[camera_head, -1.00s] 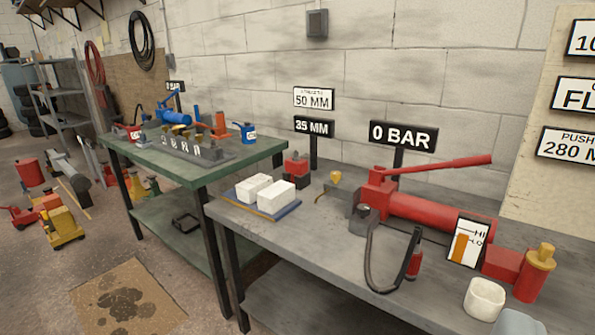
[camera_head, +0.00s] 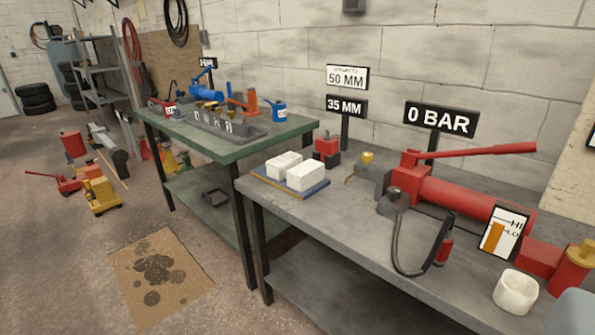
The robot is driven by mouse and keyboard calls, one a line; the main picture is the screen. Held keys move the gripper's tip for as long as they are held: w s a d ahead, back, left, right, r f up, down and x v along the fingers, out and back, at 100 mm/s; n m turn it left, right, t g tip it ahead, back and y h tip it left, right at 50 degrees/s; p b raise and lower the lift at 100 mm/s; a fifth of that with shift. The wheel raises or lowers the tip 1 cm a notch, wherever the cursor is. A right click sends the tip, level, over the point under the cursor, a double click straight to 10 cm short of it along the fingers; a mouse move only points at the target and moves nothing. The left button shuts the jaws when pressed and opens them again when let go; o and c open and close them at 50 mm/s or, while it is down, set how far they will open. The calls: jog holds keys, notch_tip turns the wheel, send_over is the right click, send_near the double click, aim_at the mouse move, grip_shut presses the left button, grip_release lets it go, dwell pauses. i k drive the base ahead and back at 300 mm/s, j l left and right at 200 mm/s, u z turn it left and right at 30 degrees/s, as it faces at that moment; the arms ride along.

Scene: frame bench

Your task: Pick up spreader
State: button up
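I cannot tell for sure which thing is the spreader. My gripper is not in view, and nothing is seen held.
The grey bench (camera_head: 330,218) carries a blue tray (camera_head: 262,181) with two white blocks, a black hose (camera_head: 397,250) and a white cup (camera_head: 516,291). A green bench (camera_head: 240,150) stands to the left. A stained board (camera_head: 187,250) lies on the floor, with clear floor around it.

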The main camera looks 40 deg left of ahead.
aim_at(326, 145)
jog(key=i+j, duration=0.4)
jog(key=j, duration=0.15)
jog(key=i+j, duration=0.35)
jog(key=j, duration=0.15)
jog(key=i+j, duration=0.4)
jog(key=j, duration=0.15)
jog(key=i+j, duration=0.35)
jog(key=j, duration=0.2)
